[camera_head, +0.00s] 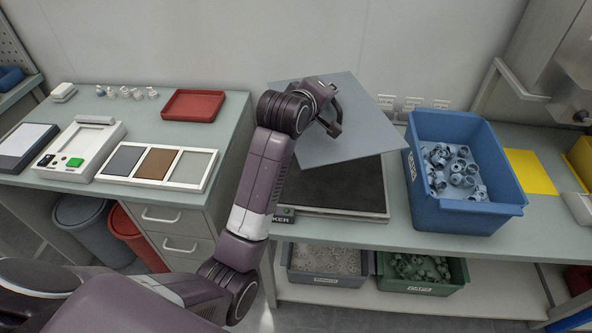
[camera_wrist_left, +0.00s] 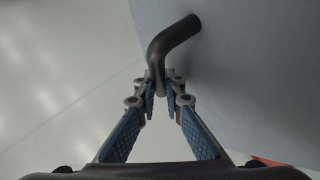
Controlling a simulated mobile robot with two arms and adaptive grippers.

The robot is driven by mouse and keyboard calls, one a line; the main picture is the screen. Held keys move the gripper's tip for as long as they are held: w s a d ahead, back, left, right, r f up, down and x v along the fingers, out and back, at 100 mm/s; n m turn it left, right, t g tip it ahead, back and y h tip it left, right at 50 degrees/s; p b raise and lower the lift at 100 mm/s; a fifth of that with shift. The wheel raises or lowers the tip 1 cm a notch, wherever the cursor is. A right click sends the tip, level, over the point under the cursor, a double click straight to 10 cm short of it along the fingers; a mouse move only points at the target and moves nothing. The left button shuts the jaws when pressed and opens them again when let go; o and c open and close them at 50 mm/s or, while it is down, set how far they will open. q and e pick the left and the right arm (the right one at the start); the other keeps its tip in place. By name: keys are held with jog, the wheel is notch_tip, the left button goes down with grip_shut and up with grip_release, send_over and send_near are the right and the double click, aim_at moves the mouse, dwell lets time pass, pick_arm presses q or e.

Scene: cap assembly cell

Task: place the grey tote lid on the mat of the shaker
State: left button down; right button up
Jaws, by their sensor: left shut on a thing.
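The grey tote lid (camera_head: 350,140) is a flat sheet, held tilted above the shaker in the head view. My left gripper (camera_head: 334,126) is at the lid's upper left part. In the left wrist view the gripper (camera_wrist_left: 162,92) is shut on the lid's dark bent handle (camera_wrist_left: 172,42), and the lid (camera_wrist_left: 250,70) fills the right side. The shaker's black mat (camera_head: 340,188) lies below the lid, its back part hidden by the lid. The shaker (camera_head: 345,213) stands on the bench, its left end partly behind my arm. My right gripper is not in view.
A blue tote (camera_head: 470,215) with several grey fittings stands close to the right of the shaker. A yellow mat (camera_head: 529,171) lies farther right. A red tray (camera_head: 193,105) and a sample board (camera_head: 160,167) are on the left bench. Bins sit on the shelf below.

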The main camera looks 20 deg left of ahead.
pick_arm(q)
notch_tip(320, 180, down, 20)
jog(key=shift+r, duration=0.15)
jog(key=shift+f, duration=0.2)
jog(key=shift+f, duration=0.15)
jog(key=c, duration=2.1)
grip_release()
jog(key=shift+o, duration=0.3)
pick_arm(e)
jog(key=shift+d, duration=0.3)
